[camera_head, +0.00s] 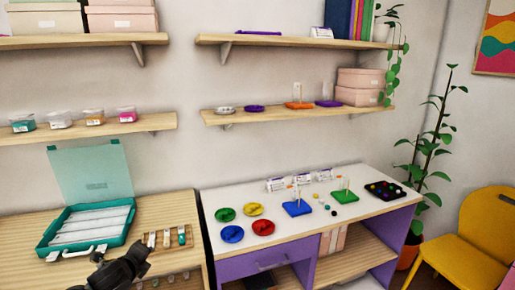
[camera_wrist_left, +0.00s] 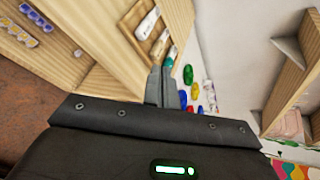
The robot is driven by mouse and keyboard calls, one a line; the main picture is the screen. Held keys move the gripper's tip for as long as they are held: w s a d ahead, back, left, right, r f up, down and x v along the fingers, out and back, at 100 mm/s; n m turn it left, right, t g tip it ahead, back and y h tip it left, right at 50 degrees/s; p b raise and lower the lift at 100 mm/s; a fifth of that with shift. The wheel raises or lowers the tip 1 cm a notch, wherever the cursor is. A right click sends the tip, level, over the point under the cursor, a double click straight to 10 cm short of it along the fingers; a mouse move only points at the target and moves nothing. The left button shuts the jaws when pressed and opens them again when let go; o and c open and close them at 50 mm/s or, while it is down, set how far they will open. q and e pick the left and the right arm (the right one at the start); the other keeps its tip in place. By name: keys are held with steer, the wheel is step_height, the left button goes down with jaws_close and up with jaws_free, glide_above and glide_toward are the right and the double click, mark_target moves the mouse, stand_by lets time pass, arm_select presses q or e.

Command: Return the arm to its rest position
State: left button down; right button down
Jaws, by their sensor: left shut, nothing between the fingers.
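My left gripper (camera_head: 142,250) reaches in from the bottom of the head view, over the front part of the wooden table. Its fingers point toward a small wooden holder (camera_head: 166,242) with several white and teal tubes. In the left wrist view the left gripper's fingers (camera_wrist_left: 160,82) are together with nothing between them. The tubes (camera_wrist_left: 150,22) show beyond the fingertips there, and I cannot tell the exact gap. My right gripper is in neither view.
An open teal case (camera_head: 98,222) stands left of the gripper on the wooden table (camera_head: 160,212). The white table (camera_head: 290,222) at right carries coloured dishes, a blue peg board (camera_head: 297,208), a green one (camera_head: 344,197) and a dark bead tray (camera_head: 386,190). Shelves hang above.

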arm_select(q)
steer(key=s+d+f+n+g, duration=0.2)
steer(key=s+d+f+n, duration=0.4)
steer(key=s+f, duration=0.4)
steer(key=s+d+f+n+g, duration=0.15)
steer(key=s+n, duration=0.35)
steer(key=s, duration=0.5)
steer(key=s+d+f+n+g+h, duration=0.1)
steer(key=s+f+n+g, duration=0.3)
steer(key=s, duration=0.6)
steer(key=s+d+f+n+g, duration=0.1)
steer(key=s+n+g, duration=0.1)
steer(key=s+n, duration=0.65)
steer(key=s+f+m, duration=0.2)
steer(key=s+f, duration=0.1)
steer(key=f, duration=2.2)
steer(key=s+a+f+g, duration=0.2)
steer(key=s+f, duration=1.4)
steer(key=shift+s+a+f, duration=0.25)
steer(key=shift+s, duration=0.05)
